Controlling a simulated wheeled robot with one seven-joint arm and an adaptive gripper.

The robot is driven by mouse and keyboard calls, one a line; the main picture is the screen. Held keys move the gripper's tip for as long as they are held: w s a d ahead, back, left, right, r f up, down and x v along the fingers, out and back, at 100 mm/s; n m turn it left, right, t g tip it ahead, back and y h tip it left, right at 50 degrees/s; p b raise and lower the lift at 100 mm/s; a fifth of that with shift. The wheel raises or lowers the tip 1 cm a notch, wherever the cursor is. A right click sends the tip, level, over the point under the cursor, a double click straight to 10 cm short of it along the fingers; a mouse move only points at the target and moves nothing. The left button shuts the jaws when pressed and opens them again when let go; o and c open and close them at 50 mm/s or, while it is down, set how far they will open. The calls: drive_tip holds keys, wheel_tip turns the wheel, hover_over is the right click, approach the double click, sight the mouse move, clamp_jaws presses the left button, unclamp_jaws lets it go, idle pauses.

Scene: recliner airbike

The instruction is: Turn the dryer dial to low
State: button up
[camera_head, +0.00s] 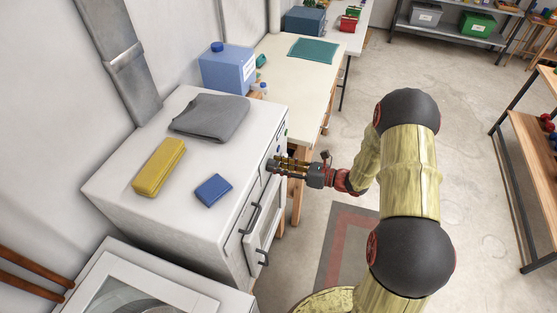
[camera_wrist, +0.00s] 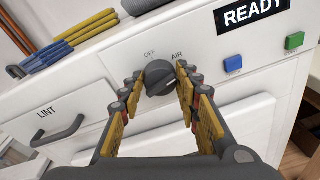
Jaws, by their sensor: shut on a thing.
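The dark round dial (camera_wrist: 159,78) is on the white dryer's (camera_wrist: 115,72) front panel in the wrist view. The labels OFF and AIR show above it; the rest of its scale is hidden by my fingers, and I cannot tell exactly where the dial points. My gripper (camera_wrist: 161,75) is shut on the dial, with one yellow-padded finger on each side. In the head view my gripper (camera_head: 274,165) reaches the upper front face of the dryer (camera_head: 112,183) from the right; the dial is hidden there.
A READY display (camera_wrist: 251,13), blue button (camera_wrist: 233,64) and green button (camera_wrist: 294,40) are right of the dial. A LINT drawer handle (camera_wrist: 58,131) sticks out at left.

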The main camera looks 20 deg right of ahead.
drive_tip(key=m+p, duration=0.4)
drive_tip(key=shift+w+d+r+g, duration=0.1)
drive_tip(key=shift+g, duration=0.3)
drive_tip(key=shift+m+y+p, duration=0.4)
drive_tip(key=shift+m+p, duration=0.8)
drive_tip(key=shift+m, duration=0.6)
drive_tip(key=shift+f, duration=0.2)
drive_tip(key=o, duration=1.2)
drive_tip(key=shift+c, duration=0.2)
drive_tip(key=shift+w, duration=0.1)
drive_tip(key=shift+d, duration=0.15)
drive_tip(key=v, duration=1.1)
drive_tip(key=shift+d, duration=0.4)
drive_tip(key=shift+r, duration=0.1)
